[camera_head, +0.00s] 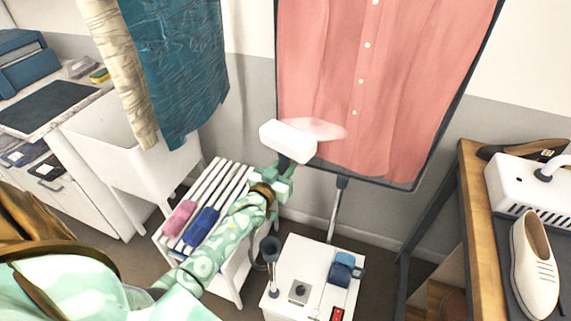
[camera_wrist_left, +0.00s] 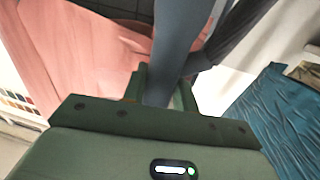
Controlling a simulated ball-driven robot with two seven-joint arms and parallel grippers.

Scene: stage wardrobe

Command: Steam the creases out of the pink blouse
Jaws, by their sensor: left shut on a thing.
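The pink blouse (camera_head: 335,60) hangs flat against a dark-framed board in the upper middle of the head view, with a row of white buttons and soft vertical folds. My left gripper (camera_head: 284,178) is shut on the dark handle of a steamer head (camera_head: 287,141). The white head is at the blouse's lower left, with a pale puff of steam at its right side. I cannot tell whether it touches the cloth. In the left wrist view the grey handle (camera_wrist_left: 178,45) stands between the fingers, with the pink blouse (camera_wrist_left: 80,60) behind it. My right gripper is not in view.
A white steamer base (camera_head: 310,275) stands on the floor below the blouse. Teal and cream garments (camera_head: 180,65) hang at upper left. A bench (camera_head: 480,215) with shoes is at right.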

